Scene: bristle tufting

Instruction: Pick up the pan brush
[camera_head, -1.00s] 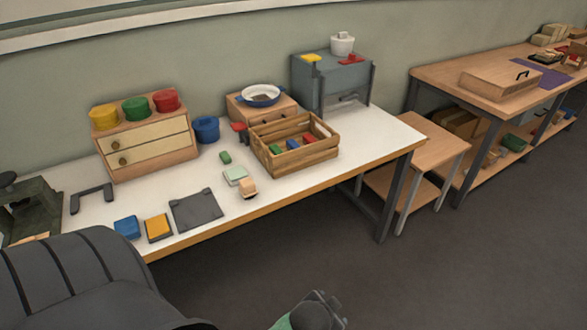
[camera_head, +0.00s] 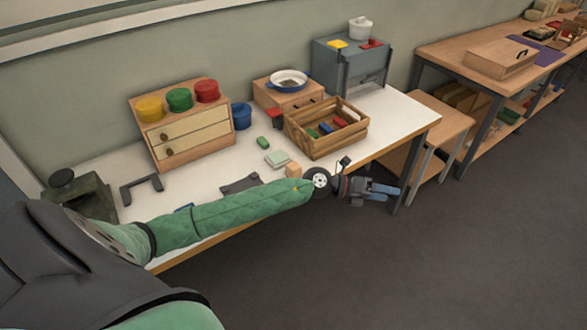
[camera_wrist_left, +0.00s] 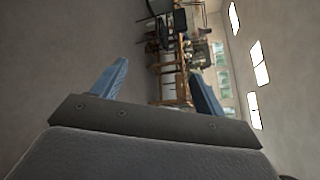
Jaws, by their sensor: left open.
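I cannot tell which thing is the pan brush. A small wooden block (camera_head: 293,170) and a pale green block (camera_head: 278,158) lie on the white table (camera_head: 205,180), with a small green piece (camera_head: 263,142) behind them. A wooden slatted crate (camera_head: 330,147) holds several coloured pieces. My left gripper (camera_head: 384,190) is open and empty, past the table's front edge and in front of the crate. Its two blue fingers stand apart in the left wrist view (camera_wrist_left: 158,85). My left arm hides part of the table front. My right gripper is not in view.
A drawer box (camera_head: 185,140) carries yellow, green and red tubs. A blue cup (camera_head: 241,117), a box with a pan (camera_head: 289,80) and a grey cabinet (camera_head: 350,62) stand along the back. The floor in front is clear.

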